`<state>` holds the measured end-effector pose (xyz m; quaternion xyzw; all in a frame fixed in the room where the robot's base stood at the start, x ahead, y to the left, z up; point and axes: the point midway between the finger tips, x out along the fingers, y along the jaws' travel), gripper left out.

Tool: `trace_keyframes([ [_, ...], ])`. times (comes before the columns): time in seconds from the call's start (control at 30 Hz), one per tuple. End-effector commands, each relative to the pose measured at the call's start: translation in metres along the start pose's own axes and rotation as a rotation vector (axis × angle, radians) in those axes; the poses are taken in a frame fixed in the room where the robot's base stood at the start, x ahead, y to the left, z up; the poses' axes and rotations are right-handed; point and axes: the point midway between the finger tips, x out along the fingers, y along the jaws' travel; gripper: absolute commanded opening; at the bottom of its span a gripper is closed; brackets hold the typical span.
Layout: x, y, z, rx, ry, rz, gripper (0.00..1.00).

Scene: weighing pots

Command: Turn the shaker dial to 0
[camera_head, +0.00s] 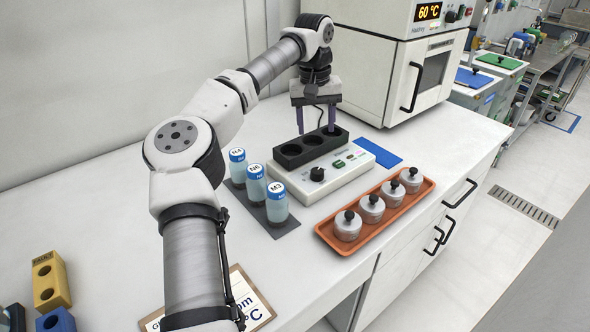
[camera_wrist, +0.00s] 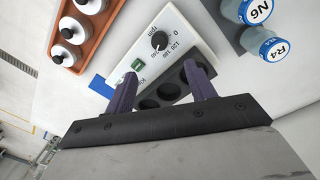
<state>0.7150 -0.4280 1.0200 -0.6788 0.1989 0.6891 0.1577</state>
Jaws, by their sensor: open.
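The shaker (camera_head: 350,174) is a low white box with a black block of round holes (camera_head: 290,156) on top. Its round black dial (camera_head: 317,173) sits on the front panel and shows in the wrist view (camera_wrist: 159,40), with markings including 0 and 120 around it. Which mark the dial points at is too small to tell. My gripper (camera_head: 316,129) points down over the black block, behind the dial and apart from it. In the wrist view its two fingers (camera_wrist: 162,72) are spread with nothing between them, over the block's holes.
Labelled vials (camera_head: 276,202) stand on a dark mat left of the shaker. An orange tray (camera_head: 322,232) with several lidded pots lies in front. A blue pad (camera_head: 377,152) and white oven (camera_head: 392,70) lie behind right. A green switch (camera_wrist: 138,65) is beside the dial.

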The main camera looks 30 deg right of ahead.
Motion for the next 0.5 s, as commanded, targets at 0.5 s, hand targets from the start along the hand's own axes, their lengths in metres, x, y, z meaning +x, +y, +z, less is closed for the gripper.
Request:
trace_keyframes([
  [0.5, 0.085, 0.0, 0.001, 0.002, -0.004, -0.001, 0.55],
])
